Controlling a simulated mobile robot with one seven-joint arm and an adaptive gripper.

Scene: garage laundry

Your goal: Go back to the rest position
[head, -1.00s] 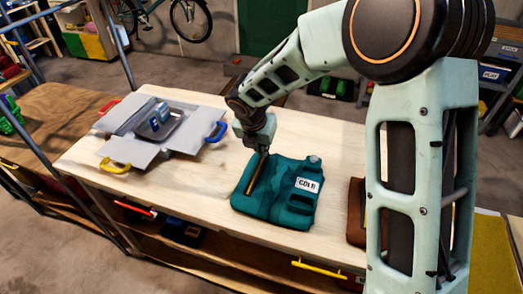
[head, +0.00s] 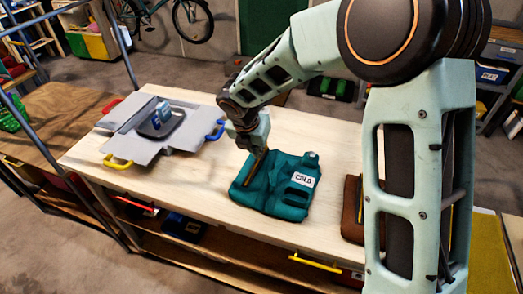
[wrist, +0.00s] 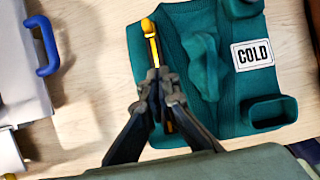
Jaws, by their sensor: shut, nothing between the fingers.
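My gripper (head: 258,153) is above the left part of a teal knitted item (head: 288,201) with a white COLD label. In the wrist view its two dark fingers (wrist: 160,88) are together and hold nothing. A yellow-and-dark stick (wrist: 152,42) lies along the left part of the teal item (wrist: 205,75), beneath the fingertips. The fingers hide part of the stick. The gap between the fingertips and the stick is hard to judge. My arm reaches across from the right in the head view.
The pale table (head: 335,137) bears a grey open-flapped box (head: 130,146) with coloured handles; a dark tray (head: 176,123) with a blue object (head: 162,111) is in it. A brown item (head: 352,214) lies right of the teal item. Bare tabletop shows behind the teal item.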

